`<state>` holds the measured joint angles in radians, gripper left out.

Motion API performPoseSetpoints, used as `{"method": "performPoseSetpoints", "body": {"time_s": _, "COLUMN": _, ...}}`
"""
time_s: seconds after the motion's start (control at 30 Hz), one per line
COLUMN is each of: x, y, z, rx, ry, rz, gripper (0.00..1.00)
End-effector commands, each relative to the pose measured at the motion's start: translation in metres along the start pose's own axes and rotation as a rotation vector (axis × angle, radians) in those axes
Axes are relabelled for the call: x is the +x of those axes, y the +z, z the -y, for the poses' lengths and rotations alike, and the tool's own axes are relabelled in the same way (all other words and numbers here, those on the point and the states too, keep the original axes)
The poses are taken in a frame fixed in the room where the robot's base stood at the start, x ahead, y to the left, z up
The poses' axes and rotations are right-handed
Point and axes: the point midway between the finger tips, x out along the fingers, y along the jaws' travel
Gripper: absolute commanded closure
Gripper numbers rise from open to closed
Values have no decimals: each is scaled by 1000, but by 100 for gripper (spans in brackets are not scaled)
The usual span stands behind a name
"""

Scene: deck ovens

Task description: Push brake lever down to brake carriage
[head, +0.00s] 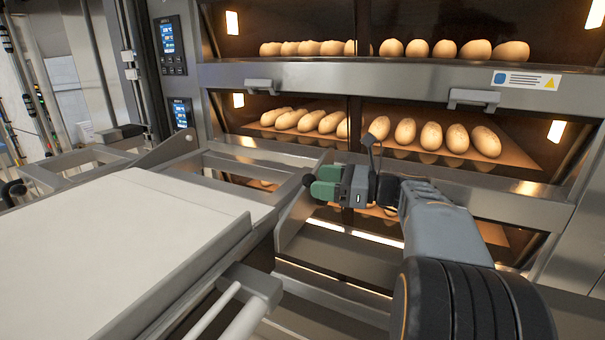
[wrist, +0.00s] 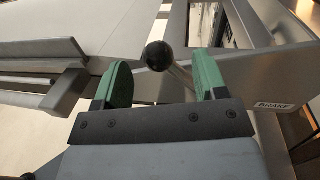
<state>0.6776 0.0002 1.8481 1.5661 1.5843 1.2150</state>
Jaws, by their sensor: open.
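The brake lever shows in the wrist view as a black ball knob (wrist: 158,54) on a short metal rod. The knob lies just beyond and between the two green fingers of my gripper (wrist: 164,80), which stand apart with a gap on each side. The rod runs back between the fingers, and its lower end is hidden behind my gripper body. In the head view my gripper (head: 326,182) is beside the carriage's metal side plate, with the dark knob (head: 309,180) at its tips. The carriage (head: 120,220) has a white flat bed on a grey frame. A BRAKE label (wrist: 273,106) is on the side plate.
The deck oven (head: 350,75) stands behind, with bread loaves (head: 405,131) on its lit decks. Oven handles (head: 474,98) stick out at the front. A grey bar with a handle (head: 250,284) is at the carriage's near edge.

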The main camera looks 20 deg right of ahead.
Motion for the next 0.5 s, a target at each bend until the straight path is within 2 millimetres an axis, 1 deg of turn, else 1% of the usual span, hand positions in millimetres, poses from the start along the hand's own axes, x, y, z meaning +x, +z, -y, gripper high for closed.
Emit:
{"method": "performPoseSetpoints", "body": {"time_s": 0.03, "x": 10, "y": 2, "z": 0, "rx": 1, "ry": 4, "rz": 1, "gripper": 34}}
{"method": "performPoseSetpoints", "body": {"time_s": 0.2, "x": 33, "y": 2, "z": 0, "rx": 0, "ry": 2, "rz": 1, "gripper": 34}}
{"method": "performPoseSetpoints", "body": {"time_s": 0.33, "x": 45, "y": 1, "z": 0, "rx": -1, "ry": 1, "rz": 0, "gripper": 34}}
{"method": "performPoseSetpoints", "body": {"time_s": 0.5, "x": 52, "y": 1, "z": 0, "rx": 0, "ry": 0, "rz": 1, "gripper": 34}}
